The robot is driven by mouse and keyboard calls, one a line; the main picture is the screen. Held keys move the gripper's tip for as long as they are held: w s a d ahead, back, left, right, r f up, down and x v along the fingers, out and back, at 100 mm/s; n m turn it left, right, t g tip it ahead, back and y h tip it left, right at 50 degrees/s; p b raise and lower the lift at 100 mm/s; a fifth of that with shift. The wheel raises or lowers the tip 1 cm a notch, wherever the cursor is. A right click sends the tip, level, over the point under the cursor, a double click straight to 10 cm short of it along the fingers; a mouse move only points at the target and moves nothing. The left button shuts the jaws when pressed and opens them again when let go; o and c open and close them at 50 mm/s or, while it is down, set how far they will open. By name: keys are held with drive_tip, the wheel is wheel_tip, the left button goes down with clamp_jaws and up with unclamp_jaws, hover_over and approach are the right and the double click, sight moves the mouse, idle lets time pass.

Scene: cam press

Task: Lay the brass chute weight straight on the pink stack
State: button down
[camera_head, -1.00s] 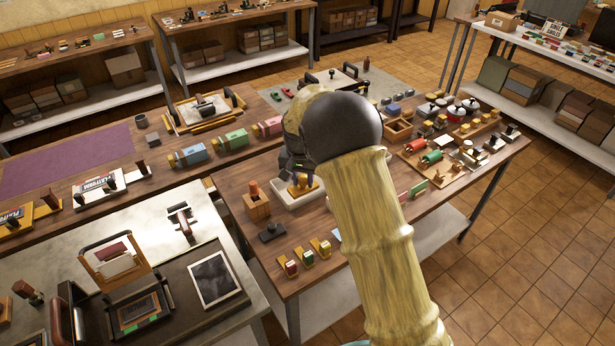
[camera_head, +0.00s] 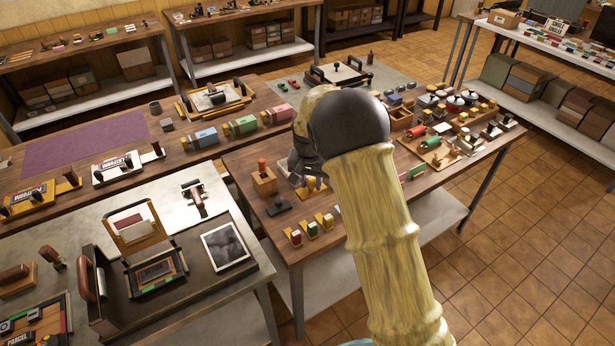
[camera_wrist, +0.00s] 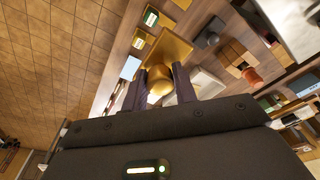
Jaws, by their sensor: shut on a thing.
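My gripper (camera_wrist: 161,88) is shut on the brass weight (camera_wrist: 170,47) by its rounded knob; its flat gold plate shows beyond the fingertips in the wrist view. In the head view my gripper is mostly hidden behind my arm, low over the near wooden table. Whether the weight touches anything below cannot be told. A pink block unit (camera_head: 276,114), which looks like the pink stack, stands on the back wooden table, beyond and left of my gripper. Its top detail is too small to read.
A green unit (camera_head: 241,125) and a blue unit (camera_head: 201,139) stand in a row left of the pink one. A wooden block with a red-brown peg (camera_head: 263,181) and a dark stamp (camera_head: 279,206) are left of my gripper. Trays of small parts crowd the table's right.

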drive_tip(key=s+d+f, duration=0.5)
drive_tip(key=f, duration=0.6)
drive_tip(key=s+d+f+n, duration=0.1)
drive_tip(key=s+d+f, duration=0.4)
drive_tip(key=f, duration=0.6)
drive_tip(key=s+d+f+n, duration=0.1)
drive_tip(key=s+d+f, duration=0.4)
drive_tip(key=f, duration=0.6)
drive_tip(key=shift+s+d+f, duration=0.35)
drive_tip(key=shift+d, duration=0.75)
wheel_tip(320, 180, down, 10)
drive_tip(key=b, duration=1)
